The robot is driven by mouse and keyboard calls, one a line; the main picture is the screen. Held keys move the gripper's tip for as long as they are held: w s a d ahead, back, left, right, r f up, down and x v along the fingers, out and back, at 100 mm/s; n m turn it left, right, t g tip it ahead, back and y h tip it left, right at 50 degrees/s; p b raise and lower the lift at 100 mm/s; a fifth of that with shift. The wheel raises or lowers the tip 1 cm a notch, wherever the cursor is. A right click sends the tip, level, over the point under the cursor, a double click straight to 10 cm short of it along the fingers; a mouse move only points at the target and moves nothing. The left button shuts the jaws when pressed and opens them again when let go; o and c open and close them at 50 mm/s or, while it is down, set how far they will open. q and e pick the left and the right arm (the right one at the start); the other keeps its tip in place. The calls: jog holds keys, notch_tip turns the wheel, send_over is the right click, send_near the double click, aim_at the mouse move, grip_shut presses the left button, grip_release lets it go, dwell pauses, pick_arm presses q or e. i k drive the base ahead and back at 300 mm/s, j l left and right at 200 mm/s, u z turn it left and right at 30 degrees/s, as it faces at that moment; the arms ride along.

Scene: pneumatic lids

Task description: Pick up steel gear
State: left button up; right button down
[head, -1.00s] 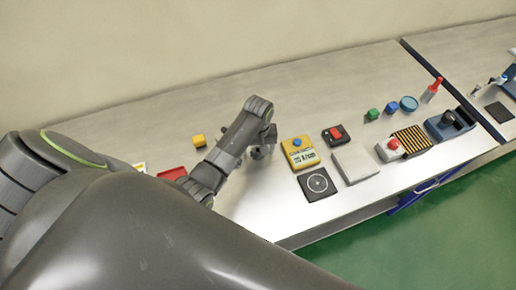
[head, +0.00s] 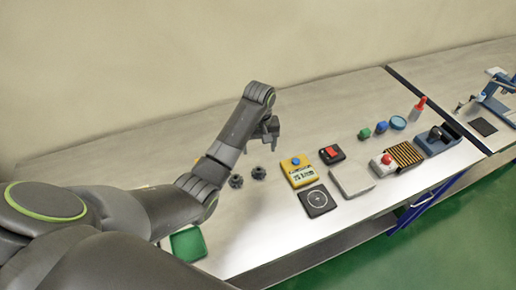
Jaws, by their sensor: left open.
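Two small dark grey gears lie on the bench, a left one (head: 236,181) and a right one (head: 259,173). They look alike at this size, so I cannot tell which is the steel gear. My left gripper (head: 270,143) is open, with its fingers pointing down, above and beyond the right gear in the head view. It touches neither gear, and nothing shows between its fingers. My right gripper is not in view.
A green tray (head: 187,244) is partly hidden by my arm. Right of the gears are a yellow device (head: 299,172), a black box with a red top (head: 332,154), a dark square pad (head: 317,200) and a pale plate (head: 352,181). The bench behind the gears is clear.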

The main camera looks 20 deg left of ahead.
aim_at(235, 181)
jog(key=k+l, duration=0.3)
jog(key=k, duration=0.15)
jog(key=k+l, duration=0.25)
jog(key=k, duration=0.25)
jog(key=k+l, duration=0.3)
jog(key=k, duration=0.15)
